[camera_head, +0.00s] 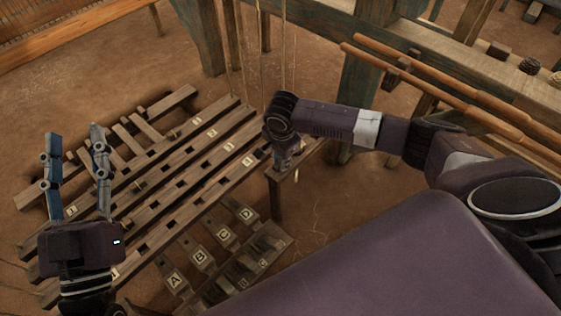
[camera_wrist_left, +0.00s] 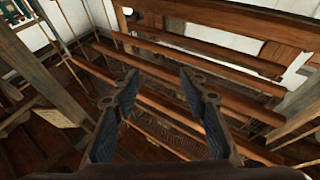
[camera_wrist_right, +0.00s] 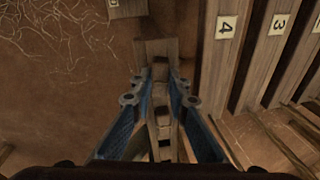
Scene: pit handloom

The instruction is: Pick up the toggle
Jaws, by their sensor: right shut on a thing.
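My right gripper (camera_head: 284,165) is low beside a short wooden rail at the right end of the numbered bars. In the right wrist view its fingers (camera_wrist_right: 158,88) are drawn together on a small brown wooden piece, seemingly the toggle (camera_wrist_right: 160,73). The fingers hide much of it, and I cannot tell whether it is clear of the pale wooden strip below. My left gripper (camera_head: 76,131) is open and empty over the left end of the bars. Its spread fingers also show in the left wrist view (camera_wrist_left: 158,74).
Numbered wooden bars (camera_head: 165,178) lie across the pit, with lettered treadles (camera_head: 198,256) in front. Thin cords (camera_head: 283,60) hang near my right gripper. A thick post (camera_head: 362,85) and long round poles (camera_head: 455,88) stand close to my right arm. Bare earth lies to the right.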

